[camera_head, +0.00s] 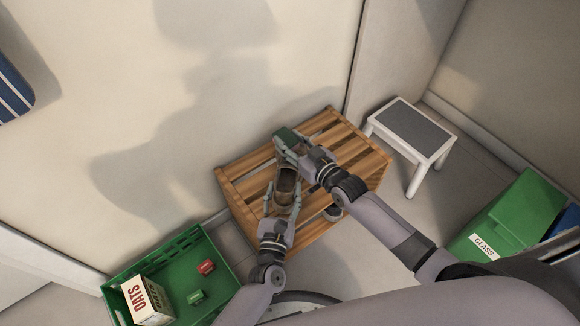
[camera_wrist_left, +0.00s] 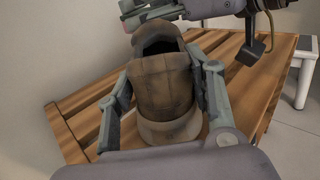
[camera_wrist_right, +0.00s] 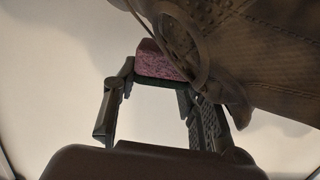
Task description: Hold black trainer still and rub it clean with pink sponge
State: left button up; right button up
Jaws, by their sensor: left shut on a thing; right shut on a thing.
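The trainer (camera_head: 285,186) looks dark brown rather than black and lies on a slatted wooden bench (camera_head: 240,190). My left gripper (camera_head: 283,199) is shut around one end of it; in the left wrist view a finger lies on each side of the trainer (camera_wrist_left: 165,88). My right gripper (camera_head: 291,146) is shut on the sponge (camera_head: 285,135), whose green side shows from above, at the trainer's far end. In the right wrist view the sponge (camera_wrist_right: 160,62) shows its pink side, close beside the trainer (camera_wrist_right: 265,50). I cannot tell whether they touch.
A green crate (camera_head: 165,262) with an oats box (camera_head: 147,301) and small boxes stands lower left. A grey-topped stool (camera_head: 412,128) stands right. A green glass bin (camera_head: 505,218) stands lower right.

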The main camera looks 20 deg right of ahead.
jog(key=shift+a+f, duration=0.1)
jog(key=shift+f, duration=0.05)
jog(key=shift+s+d, duration=0.25)
jog(key=shift+d, duration=0.15)
jog(key=shift+s+d+r, duration=0.15)
jog(key=shift+s+d, duration=0.2)
jog(key=shift+d, duration=0.4)
jog(key=shift+s+d+r, duration=0.1)
jog(key=shift+s+d, duration=0.2)
jog(key=shift+d, duration=0.4)
jog(key=shift+w+a+f, duration=0.1)
jog(key=shift+w+a, duration=0.2)
jog(key=shift+a, duration=0.3)
jog(key=shift+w+a, duration=0.3)
jog(key=shift+a, duration=0.35)
jog(key=shift+w+a+f, duration=0.1)
jog(key=shift+w+a, duration=0.2)
jog(key=shift+a, duration=0.3)
jog(key=shift+s+d+r, duration=0.1)
jog(key=shift+s+d, duration=0.2)
jog(key=shift+d, duration=0.3)
jog(key=shift+s+d+r, duration=0.1)
jog(key=shift+s+d, duration=0.15)
jog(key=shift+d, duration=0.4)
jog(key=shift+s+d, duration=0.3)
jog(key=shift+d, duration=0.3)
